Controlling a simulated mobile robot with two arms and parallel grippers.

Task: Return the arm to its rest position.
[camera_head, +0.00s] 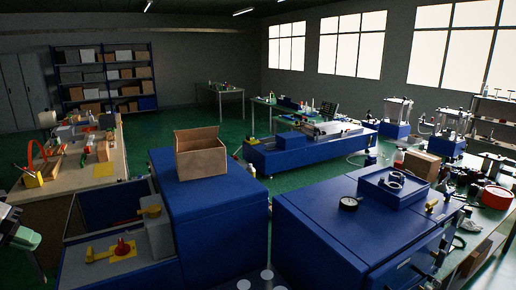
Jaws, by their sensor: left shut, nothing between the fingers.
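My left gripper (22,238) shows at the left edge of the head view, partly cut off by the frame. It is shut and holds nothing. It is beside the blue-sided press bench (75,275), left of the yellow plate with a red knob (122,248). Its fingertips are small and dark here. My right gripper is not in view.
An open cardboard box (201,163) sits on a blue cabinet (225,205). A cluttered wooden workbench (104,175) stands behind my left gripper. Green floor lies between the cabinets.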

